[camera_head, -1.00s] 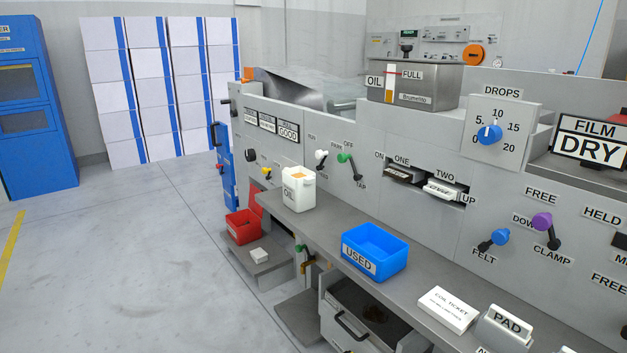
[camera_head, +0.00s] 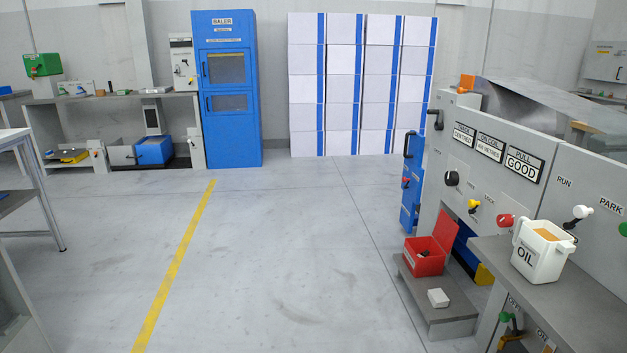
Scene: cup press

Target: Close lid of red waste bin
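The red waste bin (camera_head: 424,264) stands on a low grey step at the right, beside the machine's end. Its red lid (camera_head: 446,231) is raised, tilted up at the back right side, so the bin is open. Small dark items show inside. Neither of my grippers shows in the head view.
A small white block (camera_head: 438,298) lies on the grey step (camera_head: 447,313) in front of the bin. A white OIL container (camera_head: 542,250) stands on the machine's shelf (camera_head: 500,255). A blue baler (camera_head: 227,90) stands at the back. The floor (camera_head: 290,240) left of the bin is clear.

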